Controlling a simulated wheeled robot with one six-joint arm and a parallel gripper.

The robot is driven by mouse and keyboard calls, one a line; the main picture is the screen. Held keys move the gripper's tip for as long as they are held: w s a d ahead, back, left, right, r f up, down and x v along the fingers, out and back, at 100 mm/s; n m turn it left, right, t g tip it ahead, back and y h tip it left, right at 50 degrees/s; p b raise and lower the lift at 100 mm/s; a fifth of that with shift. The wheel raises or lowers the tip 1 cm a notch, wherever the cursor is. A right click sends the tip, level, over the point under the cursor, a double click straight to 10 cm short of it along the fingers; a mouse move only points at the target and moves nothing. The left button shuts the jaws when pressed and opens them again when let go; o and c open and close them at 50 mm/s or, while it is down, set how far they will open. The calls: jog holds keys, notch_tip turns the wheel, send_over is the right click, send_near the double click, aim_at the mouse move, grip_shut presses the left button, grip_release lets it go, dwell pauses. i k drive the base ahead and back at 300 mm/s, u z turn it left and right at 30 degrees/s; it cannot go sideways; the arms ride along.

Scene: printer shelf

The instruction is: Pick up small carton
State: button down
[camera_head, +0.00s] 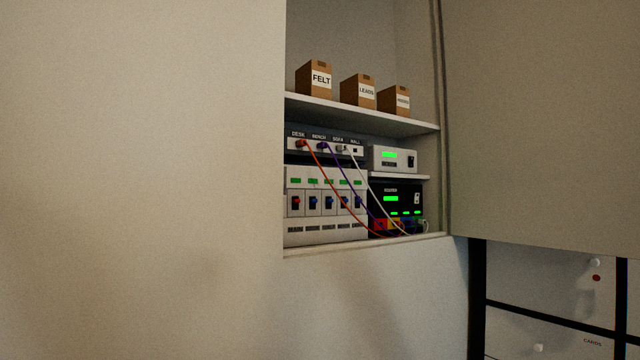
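Three small brown cartons stand upright in a row on the upper shelf (390,121) of the wall recess. The left one (316,90) is labelled FELT and looks the largest. The middle one (357,103) is labelled LEADS. The right one (394,110) has a white label too small to read and looks the smallest. My gripper is not in view, so its state does not show.
Below the cartons are a socket strip with orange, purple and white cables, a switch panel (325,229), a grey box (393,158) and a black unit (397,197). A large grey panel (545,120) stands at the recess's right. White drawers (555,317) are at lower right.

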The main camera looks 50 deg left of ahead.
aim_at(394, 100)
jog(key=u, duration=0.05)
jog(key=i, duration=0.8)
jog(key=u, duration=2.7)
jog(key=k, duration=0.5)
jog(key=z, duration=0.5)
jog(key=i, duration=0.7)
jog(key=u, duration=0.05)
